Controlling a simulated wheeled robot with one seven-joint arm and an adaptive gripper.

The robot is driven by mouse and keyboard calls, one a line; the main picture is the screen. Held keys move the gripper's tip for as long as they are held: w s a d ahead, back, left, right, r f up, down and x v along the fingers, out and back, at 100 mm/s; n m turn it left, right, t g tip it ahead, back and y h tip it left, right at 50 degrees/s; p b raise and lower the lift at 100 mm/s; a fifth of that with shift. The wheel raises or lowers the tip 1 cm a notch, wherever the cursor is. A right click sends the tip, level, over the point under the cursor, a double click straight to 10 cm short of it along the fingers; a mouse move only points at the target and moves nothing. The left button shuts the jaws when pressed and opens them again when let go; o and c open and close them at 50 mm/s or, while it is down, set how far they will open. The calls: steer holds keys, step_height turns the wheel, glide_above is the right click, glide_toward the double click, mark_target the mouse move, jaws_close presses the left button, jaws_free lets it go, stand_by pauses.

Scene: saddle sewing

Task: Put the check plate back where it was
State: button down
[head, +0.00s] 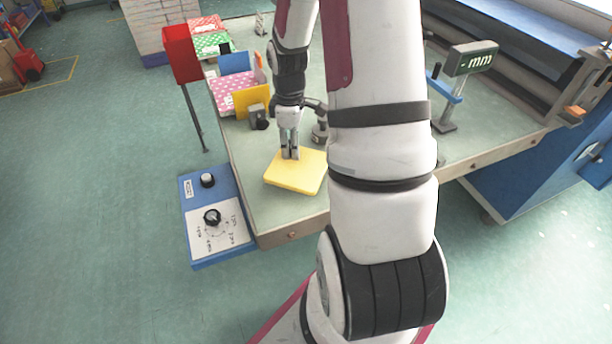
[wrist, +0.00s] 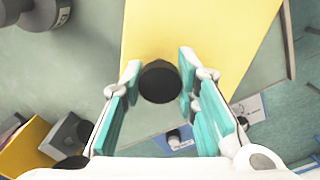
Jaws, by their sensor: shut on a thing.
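A flat yellow plate (head: 299,174), which I take to be the check plate, is at the near left part of the table, with its near edge toward the table's front. In the wrist view the plate (wrist: 215,45) fills the upper middle, and a round black knob (wrist: 160,82) stands up from it. My gripper (head: 290,157) points down over the plate. In the wrist view its teal-padded fingers (wrist: 159,80) are on either side of the knob, shut on it. I cannot tell whether the plate touches the table.
A grey round-based object (head: 320,131) stands just behind the plate. An upright yellow panel (head: 250,101) and a pink dotted box (head: 236,98) are farther back. A blue-and-white knob panel (head: 215,222) adjoins the table's left edge. A display reading "mm" (head: 470,60) stands at right.

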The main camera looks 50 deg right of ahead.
steer(key=s+d+r+n+p, duration=0.15)
steer(key=s+d+n, duration=0.25)
steer(key=s, duration=1.1)
steer(key=b, duration=0.1)
glide_toward(298, 162)
steer(key=f, duration=0.2)
steer(key=w+f, duration=0.1)
steer(key=f, duration=0.1)
steer(key=w+f, duration=0.1)
steer(key=f, duration=0.1)
steer(key=shift+w+d, duration=0.25)
steer(key=shift+f, duration=1.8)
steer(key=shift+f, duration=0.15)
steer(key=c, duration=1.3)
jaws_free()
steer(key=shift+o, duration=0.3)
